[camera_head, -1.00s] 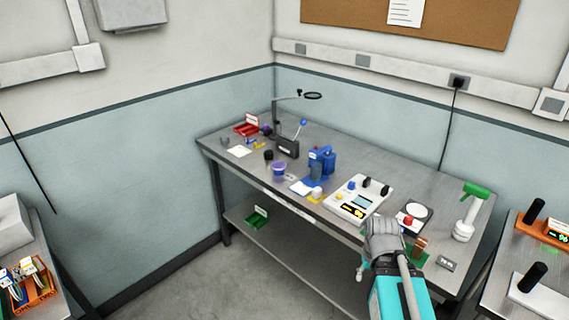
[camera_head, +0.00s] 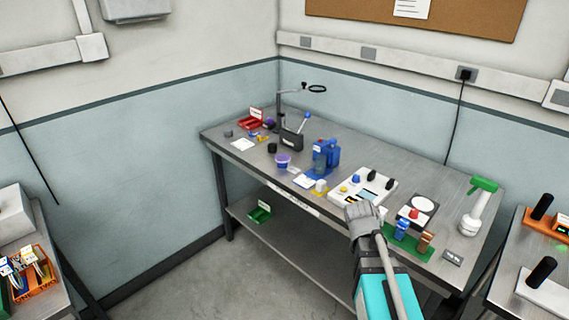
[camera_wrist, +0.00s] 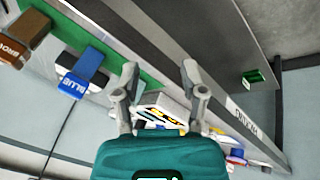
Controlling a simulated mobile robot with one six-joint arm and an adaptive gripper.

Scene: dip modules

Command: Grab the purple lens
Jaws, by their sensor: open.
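A small round purple thing (camera_head: 270,122), which may be the purple lens, sits at the far left end of the bench (camera_head: 450,185), near a red tray. It is too small to tell its exact shape. A purple-topped tub (camera_head: 283,161) stands closer to the bench's front edge. My gripper (camera_head: 362,211) is at the front edge near the right half of the bench, far from both. In the wrist view my gripper (camera_wrist: 160,75) has its fingers spread, with nothing held between them. I cannot make out the lens in the wrist view.
The red tray (camera_head: 250,121), a magnifier stand (camera_head: 291,140), a blue device (camera_head: 325,158) and a white panel (camera_head: 362,188) stand along the bench. Blue (camera_head: 402,229) and brown (camera_head: 425,242) blocks are on a green mat right of my gripper. A green bin (camera_head: 260,213) is on the lower shelf.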

